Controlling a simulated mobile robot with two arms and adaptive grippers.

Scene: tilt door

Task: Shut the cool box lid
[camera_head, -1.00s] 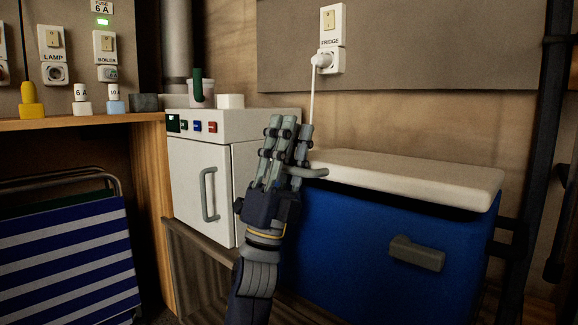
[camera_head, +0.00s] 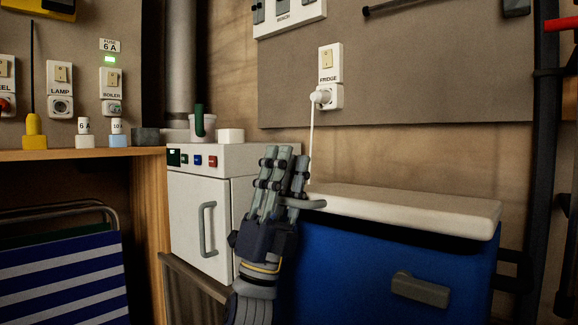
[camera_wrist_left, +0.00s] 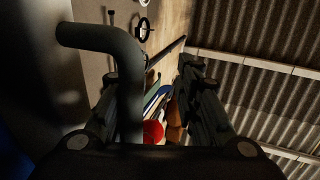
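The cool box (camera_head: 350,270) is blue with a thick white lid (camera_head: 410,208) and a grey front catch (camera_head: 420,290). The lid lies nearly flat across the top, with a dark line under its front edge; I cannot tell whether it is fully seated. My left gripper (camera_head: 285,157) points up in front of the lid's left end and hides that corner. A grey bent handle (camera_head: 306,203) sticks out beside its fingers. In the left wrist view the handle (camera_wrist_left: 130,75) passes between the spread fingers, close to the left one. My right gripper is out of view.
A white fridge-like unit (camera_head: 190,225) with a grey handle stands left of the cool box. A wooden counter (camera_head: 80,153) and blue-striped folded fabric (camera_head: 60,275) are further left. A white cord runs down from the fridge socket (camera_head: 329,96) behind the lid.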

